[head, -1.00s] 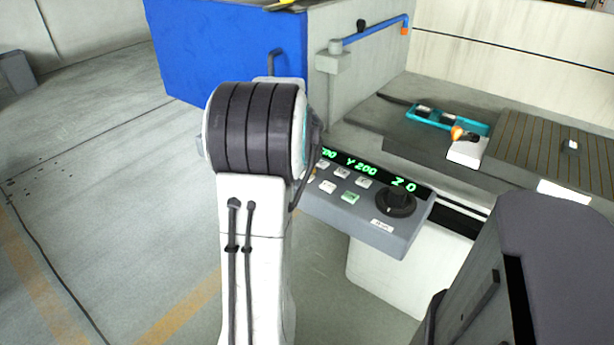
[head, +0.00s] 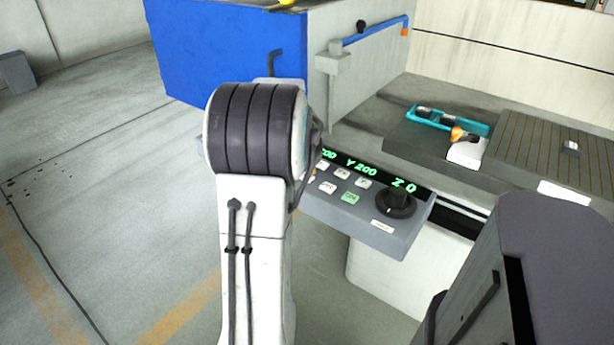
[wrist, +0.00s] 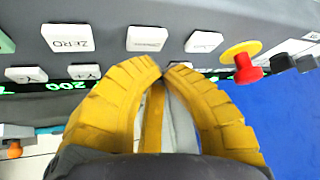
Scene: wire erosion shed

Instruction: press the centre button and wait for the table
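The grey control panel (head: 375,231) hangs in front of the machine, with a green readout showing Y 200 and Z 0. Its white buttons, one green button (head: 350,197) and a black knob (head: 397,201) show in the head view. In the wrist view the panel is upside down, with a ZERO button (wrist: 68,38), a middle white button (wrist: 147,38) whose label I cannot read, and another white button (wrist: 203,41). My gripper (wrist: 163,70) has yellow fingers with tips together and empty, at the middle button's lower edge; contact is unclear. My arm hides it in the head view.
A red stop knob on a yellow base (wrist: 242,60) sits right of the fingers. The slotted machine table (head: 545,150) lies behind the panel, beside a teal tray (head: 480,127) and a white block with an orange tip (head: 465,153). A blue cabinet (head: 220,55) stands behind my arm.

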